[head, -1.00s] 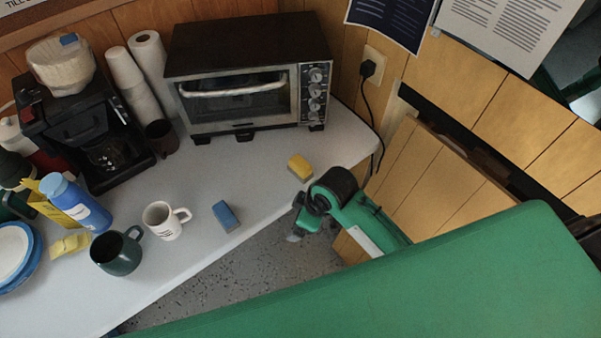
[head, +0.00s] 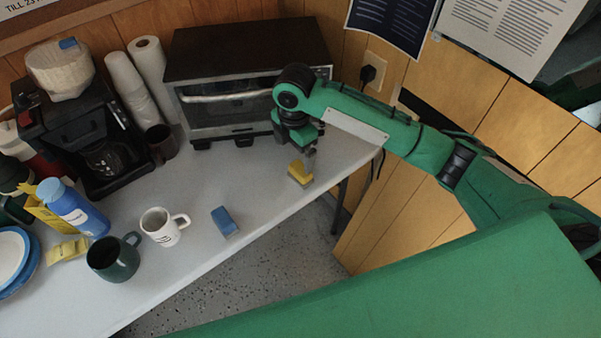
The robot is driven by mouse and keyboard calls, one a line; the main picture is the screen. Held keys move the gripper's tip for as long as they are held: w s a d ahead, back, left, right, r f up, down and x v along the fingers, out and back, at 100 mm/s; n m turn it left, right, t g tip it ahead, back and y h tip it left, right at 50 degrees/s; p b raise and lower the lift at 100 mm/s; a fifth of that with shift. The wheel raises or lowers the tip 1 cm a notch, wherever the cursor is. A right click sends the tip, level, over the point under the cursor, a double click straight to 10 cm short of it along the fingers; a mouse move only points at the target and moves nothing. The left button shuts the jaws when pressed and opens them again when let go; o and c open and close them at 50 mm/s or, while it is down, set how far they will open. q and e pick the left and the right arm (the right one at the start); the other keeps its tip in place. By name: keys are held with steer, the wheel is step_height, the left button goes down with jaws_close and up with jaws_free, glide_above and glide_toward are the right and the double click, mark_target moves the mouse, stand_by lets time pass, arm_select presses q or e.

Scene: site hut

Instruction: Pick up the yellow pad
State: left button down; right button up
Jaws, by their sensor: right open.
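The yellow pad (head: 299,174) is a small yellow block with a greyish lower side, lying on the white counter near its right front edge, in front of the toaster oven. My right gripper (head: 306,158) is open and points down just above the pad, at its far right side. The arm hides part of the space between the fingers, and I cannot tell whether a finger touches the pad. My left gripper is out of view.
A blue pad (head: 225,222) lies nearer on the counter (head: 190,265). A white mug (head: 161,227) and a dark green mug (head: 114,258) stand left of it. The toaster oven (head: 225,105) stands close behind my right gripper. The counter between oven and blue pad is clear.

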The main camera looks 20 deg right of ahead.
mark_target(298, 170)
steer(key=shift+n, duration=0.3)
steer(key=f, duration=0.5)
steer(key=w+d+f, duration=0.1)
steer(key=f, duration=0.1)
steer(key=shift+f+p, duration=0.3)
step_height(298, 170, down, 4)
steer(key=shift+w+d+f+p, duration=0.1)
steer(key=shift+d+f+p, duration=0.05)
steer(key=shift+p, duration=0.25)
steer(key=shift+f, duration=0.45)
steer(key=c, duration=1.1)
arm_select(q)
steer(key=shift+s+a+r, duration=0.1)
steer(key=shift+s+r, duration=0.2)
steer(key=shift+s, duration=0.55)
arm_select(e)
steer(key=shift+o, duration=0.2)
steer(key=shift+r, duration=0.1)
arm_select(q)
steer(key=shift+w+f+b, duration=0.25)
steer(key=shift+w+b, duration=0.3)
steer(key=shift+b, duration=0.05)
arm_select(e)
step_height(298, 170, up, 20)
